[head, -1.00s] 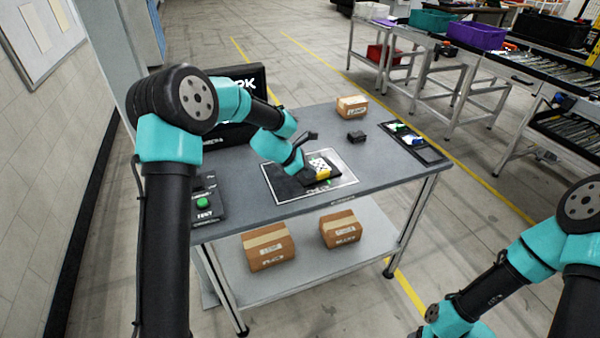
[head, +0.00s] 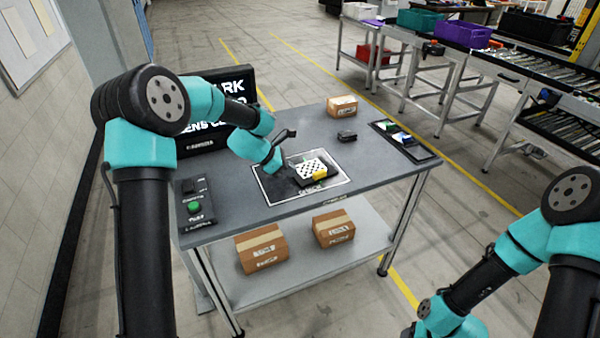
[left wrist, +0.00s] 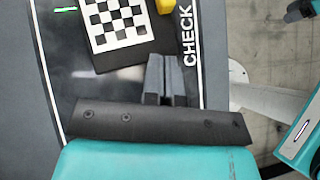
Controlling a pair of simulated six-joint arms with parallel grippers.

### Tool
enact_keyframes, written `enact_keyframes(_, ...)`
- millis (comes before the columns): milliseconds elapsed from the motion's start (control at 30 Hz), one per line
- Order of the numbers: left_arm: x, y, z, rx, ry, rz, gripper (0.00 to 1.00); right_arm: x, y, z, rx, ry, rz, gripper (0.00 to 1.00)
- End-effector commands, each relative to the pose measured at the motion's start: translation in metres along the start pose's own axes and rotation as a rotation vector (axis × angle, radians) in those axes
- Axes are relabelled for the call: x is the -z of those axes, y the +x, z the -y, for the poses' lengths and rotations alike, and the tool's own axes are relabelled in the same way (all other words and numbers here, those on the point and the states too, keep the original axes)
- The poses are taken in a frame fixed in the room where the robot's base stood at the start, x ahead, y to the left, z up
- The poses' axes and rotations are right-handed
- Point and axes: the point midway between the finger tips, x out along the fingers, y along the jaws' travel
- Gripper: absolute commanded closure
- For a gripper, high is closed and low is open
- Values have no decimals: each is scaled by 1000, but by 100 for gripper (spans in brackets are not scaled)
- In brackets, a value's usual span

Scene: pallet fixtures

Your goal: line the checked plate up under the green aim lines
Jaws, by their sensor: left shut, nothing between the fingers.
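The checked plate (head: 310,168) is a white and black checkerboard on a dark base, with a yellow block (head: 320,175) at its front right edge. It lies inside the white outlined area on the table. In the left wrist view the checked plate (left wrist: 117,22) is at the top, with the yellow block (left wrist: 165,6) beside it. My left gripper (head: 284,172) is left of the plate; its fingers (left wrist: 166,100) are shut and empty, close to the dark base. A small green line (left wrist: 65,9) shows at upper left in the wrist view. My right gripper is out of view.
A screen (head: 215,112) stands at the table's back left. A control box with a green button (head: 194,208) is at the left. A carton (head: 342,105), a small black block (head: 347,136) and a dark tray (head: 405,141) lie toward the back and right.

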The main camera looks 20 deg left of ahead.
Motion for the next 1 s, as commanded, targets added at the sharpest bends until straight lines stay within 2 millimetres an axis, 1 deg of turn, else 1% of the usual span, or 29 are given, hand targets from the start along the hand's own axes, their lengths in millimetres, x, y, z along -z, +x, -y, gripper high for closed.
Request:
enact_keyframes(33, -1, -11, 0, -2, 1, 1, 100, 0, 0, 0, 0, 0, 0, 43)
enact_keyframes(200, 0, -44, 0, -2, 0, 0, 100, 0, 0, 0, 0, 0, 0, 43)
enact_keyframes(300, 0, -60, 0, -1, -1, 1, 100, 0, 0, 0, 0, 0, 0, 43)
enact_keyframes(433, 0, -75, 0, 0, 0, 1, 100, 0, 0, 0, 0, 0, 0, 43)
enact_keyframes(600, 0, -81, 0, 1, 0, 0, 100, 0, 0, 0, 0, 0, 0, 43)
enact_keyframes(1000, 0, -81, 0, 1, 0, 0, 100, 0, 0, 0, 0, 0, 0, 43)
